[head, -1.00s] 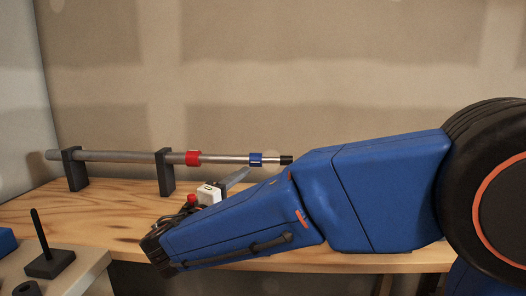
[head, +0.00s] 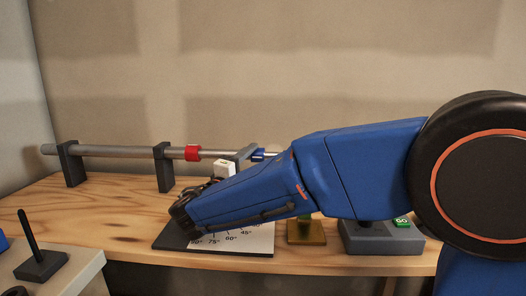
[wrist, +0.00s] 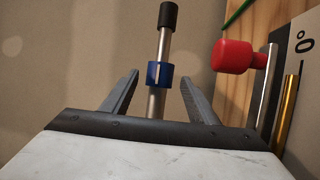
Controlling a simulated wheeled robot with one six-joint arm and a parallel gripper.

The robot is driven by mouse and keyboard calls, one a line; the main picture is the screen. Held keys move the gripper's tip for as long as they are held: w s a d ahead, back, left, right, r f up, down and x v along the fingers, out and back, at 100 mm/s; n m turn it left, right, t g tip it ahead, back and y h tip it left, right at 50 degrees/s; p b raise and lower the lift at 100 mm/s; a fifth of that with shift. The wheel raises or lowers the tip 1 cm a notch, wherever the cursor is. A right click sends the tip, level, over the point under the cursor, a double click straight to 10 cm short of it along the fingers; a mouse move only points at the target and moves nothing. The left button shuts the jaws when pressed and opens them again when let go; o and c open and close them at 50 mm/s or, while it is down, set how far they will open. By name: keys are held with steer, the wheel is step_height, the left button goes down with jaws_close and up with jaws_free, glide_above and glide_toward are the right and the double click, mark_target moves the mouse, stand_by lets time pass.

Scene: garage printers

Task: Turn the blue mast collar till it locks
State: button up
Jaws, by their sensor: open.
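The mast is a thin metal tube lying level in two dark brackets. The blue mast collar (head: 259,155) is near its right end, partly hidden by my gripper and arm in the head view. In the wrist view the blue collar (wrist: 153,75) shows a pale mark on its side, and the mast's black end cap (wrist: 168,17) lies beyond it. My gripper (wrist: 160,79) is open, one finger on each side of the mast. The collar is between the fingertips, with a visible gap on both sides.
A plate with angle marks (head: 255,240) lies on the wooden bench under my arm. In the wrist view a red knob (wrist: 232,56) is close to the right finger.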

mark_target(263, 150)
steer(key=x, duration=0.8)
steer(key=c, duration=1)
steer(key=shift+c, duration=0.2)
